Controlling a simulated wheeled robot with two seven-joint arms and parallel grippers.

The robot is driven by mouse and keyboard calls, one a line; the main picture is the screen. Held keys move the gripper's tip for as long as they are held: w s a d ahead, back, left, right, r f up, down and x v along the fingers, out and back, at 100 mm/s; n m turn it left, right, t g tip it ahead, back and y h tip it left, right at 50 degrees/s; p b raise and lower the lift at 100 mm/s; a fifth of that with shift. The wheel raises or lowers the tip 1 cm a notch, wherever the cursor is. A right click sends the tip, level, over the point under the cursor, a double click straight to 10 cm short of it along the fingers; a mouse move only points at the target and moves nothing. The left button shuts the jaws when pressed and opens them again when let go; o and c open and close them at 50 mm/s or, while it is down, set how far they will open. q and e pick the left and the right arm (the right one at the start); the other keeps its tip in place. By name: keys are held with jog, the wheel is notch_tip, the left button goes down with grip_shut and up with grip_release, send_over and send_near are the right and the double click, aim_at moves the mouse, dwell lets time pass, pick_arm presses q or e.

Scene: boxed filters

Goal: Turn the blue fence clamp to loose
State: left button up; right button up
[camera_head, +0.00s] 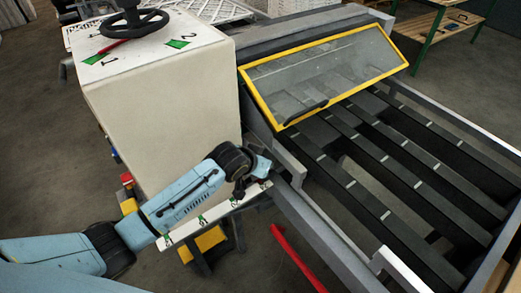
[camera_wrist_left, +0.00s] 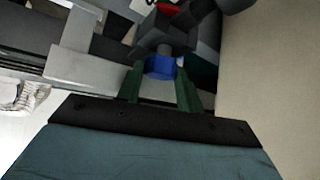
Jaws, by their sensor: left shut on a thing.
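The blue fence clamp (camera_wrist_left: 160,69) shows in the left wrist view as a small blue knob under a dark grey block. My left gripper (camera_wrist_left: 160,82) has its two dark green fingers on either side of the knob and is shut on it. In the head view my left gripper (camera_head: 258,170) is at the machine's near left corner, by the end of the scale rail (camera_head: 212,214). I cannot make out the clamp there, and the knob's turned position is unclear. My right gripper is in neither view.
A cream cabinet (camera_head: 165,110) with a black handwheel (camera_head: 133,22) stands close beside my left arm. A yellow-framed clear guard (camera_head: 322,72) covers part of the slatted bed (camera_head: 400,160). A red bar (camera_head: 297,258) is below the rail.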

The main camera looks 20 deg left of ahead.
pick_arm(q)
jog(key=shift+s+d+r+n+y+p, duration=0.15)
jog(key=shift+d+n+y+p, duration=0.15)
jog(key=shift+n+y+p, duration=0.55)
jog(key=shift+n+y, duration=0.25)
jog(key=shift+n, duration=0.4)
jog(key=shift+d+f+n+y, duration=0.1)
jog(key=shift+f+n+y, duration=0.1)
jog(key=shift+n+y, duration=0.6)
jog(key=n+y+b, duration=0.1)
jog(key=n, duration=0.1)
jog(key=shift+d+f+n+y+b, duration=0.1)
jog(key=shift+n+y+b, duration=0.2)
jog(key=shift+n+y, duration=0.1)
jog(key=shift+w+n+g+y+b, duration=0.25)
jog(key=shift+n+g+y+b, duration=0.45)
jog(key=shift+n+y+b, duration=0.65)
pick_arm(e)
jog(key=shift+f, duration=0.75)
pick_arm(q)
jog(key=shift+n, duration=0.25)
jog(key=o, duration=1)
jog(key=shift+r, duration=0.2)
